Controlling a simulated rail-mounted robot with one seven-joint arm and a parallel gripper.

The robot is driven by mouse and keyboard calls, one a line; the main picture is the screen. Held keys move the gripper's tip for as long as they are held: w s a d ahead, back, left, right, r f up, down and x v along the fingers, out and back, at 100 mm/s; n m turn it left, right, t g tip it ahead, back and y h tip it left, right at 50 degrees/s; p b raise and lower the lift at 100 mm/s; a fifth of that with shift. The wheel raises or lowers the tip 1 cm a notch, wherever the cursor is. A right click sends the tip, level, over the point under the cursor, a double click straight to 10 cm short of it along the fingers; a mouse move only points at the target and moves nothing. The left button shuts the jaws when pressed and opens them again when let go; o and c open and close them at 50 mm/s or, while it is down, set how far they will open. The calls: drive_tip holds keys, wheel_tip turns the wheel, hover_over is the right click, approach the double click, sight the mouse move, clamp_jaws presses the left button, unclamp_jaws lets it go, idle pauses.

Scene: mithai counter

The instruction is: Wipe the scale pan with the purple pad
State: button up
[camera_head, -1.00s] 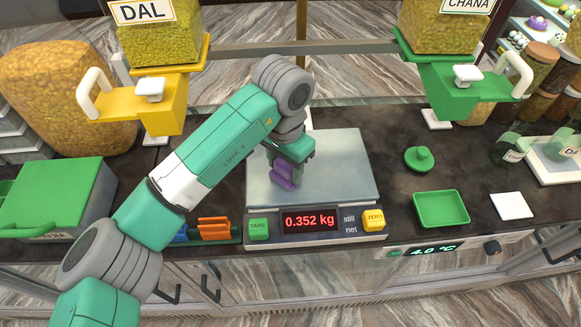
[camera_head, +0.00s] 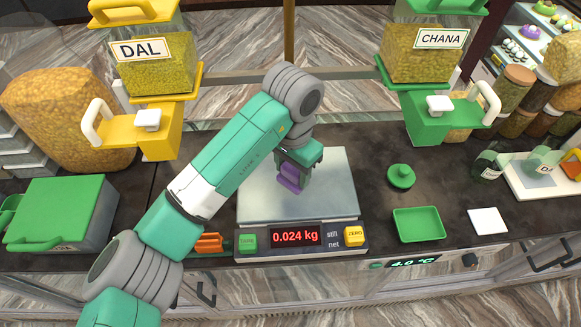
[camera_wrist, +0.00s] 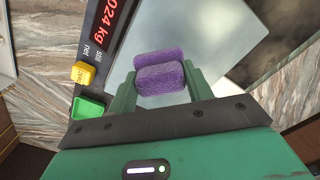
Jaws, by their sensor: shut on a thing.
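The purple pad (camera_head: 289,177) is held between the fingers of my gripper (camera_head: 293,168), which is shut on it. The pad also shows in the wrist view (camera_wrist: 160,78), between the two green fingers (camera_wrist: 160,88). The scale pan (camera_head: 335,190) is a flat grey metal plate, and my gripper holds the pad over its middle. I cannot tell whether the pad touches the pan. The scale display (camera_head: 295,235) reads 0.024 kg, with "still" and "net" beside it. My arm hides part of the pan's left and back.
A green TARE button (camera_head: 248,242) and a yellow ZERO button (camera_head: 354,236) flank the display. To the right are a green tray (camera_head: 418,224), a green knobbed lid (camera_head: 401,176) and a white square (camera_head: 488,221). A DAL dispenser (camera_head: 155,65) and a CHANA dispenser (camera_head: 425,60) hang behind. A green-lidded box (camera_head: 55,210) stands left.

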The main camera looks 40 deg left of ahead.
drive_tip(key=shift+r+p, duration=0.9)
drive_tip(key=shift+r, duration=0.35)
